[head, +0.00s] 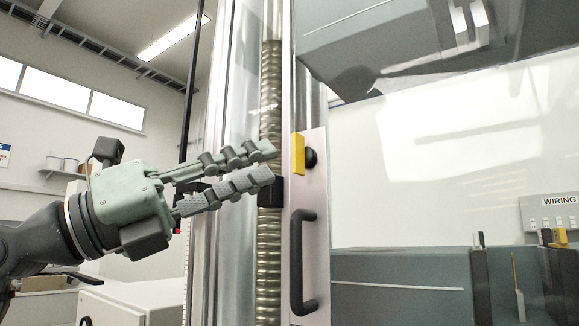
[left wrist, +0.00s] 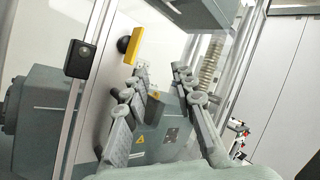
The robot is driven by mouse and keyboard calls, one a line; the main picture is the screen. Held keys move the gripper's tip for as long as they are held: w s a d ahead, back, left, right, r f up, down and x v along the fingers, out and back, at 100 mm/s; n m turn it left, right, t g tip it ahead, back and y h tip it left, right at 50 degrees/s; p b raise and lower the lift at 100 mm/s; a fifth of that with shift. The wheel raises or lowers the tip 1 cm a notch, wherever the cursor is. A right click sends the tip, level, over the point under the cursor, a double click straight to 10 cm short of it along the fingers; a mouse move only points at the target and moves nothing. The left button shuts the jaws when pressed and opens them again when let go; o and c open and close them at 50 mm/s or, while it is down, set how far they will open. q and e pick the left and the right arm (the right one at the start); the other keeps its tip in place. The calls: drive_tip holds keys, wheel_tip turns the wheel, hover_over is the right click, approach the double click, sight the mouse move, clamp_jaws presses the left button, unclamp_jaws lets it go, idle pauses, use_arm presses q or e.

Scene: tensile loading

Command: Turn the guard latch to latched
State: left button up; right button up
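The guard latch is a yellow bar (head: 299,154) on a round black knob (head: 310,158), on the pale edge plate of the guard door. The bar stands upright in the head view. It also shows in the left wrist view, as a yellow bar (left wrist: 133,45) beyond the fingertips and a little left of them. A black block (head: 278,190) sits below and left of the bar. My left gripper (head: 273,163) is open and empty, its fingers pointing right toward the latch with a small gap to it. My right gripper is not in view.
A black door handle (head: 303,262) stands out from the plate below the latch. A ribbed column (head: 270,100) runs upright behind the gripper. A clear guard panel (head: 235,80) is close by. A box marked WIRING (head: 552,218) is at the far right.

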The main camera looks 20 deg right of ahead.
sight(293, 141)
use_arm(q)
wheel_tip(293, 141, up, 6)
drive_tip(key=f+t+y, duration=0.1)
drive_tip(key=t+y, duration=0.8)
drive_tip(key=x, duration=0.2)
drive_tip(key=p+x, duration=0.1)
drive_tip(key=x, duration=0.4)
drive_tip(key=shift+s+d+r+p, duration=0.15)
drive_tip(key=shift+d+r+p, duration=0.15)
drive_tip(key=shift+d+p, duration=0.1)
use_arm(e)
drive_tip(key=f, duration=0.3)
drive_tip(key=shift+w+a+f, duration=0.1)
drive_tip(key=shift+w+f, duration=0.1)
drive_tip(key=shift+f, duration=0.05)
use_arm(q)
drive_tip(key=shift+c, duration=0.6)
clamp_jaws()
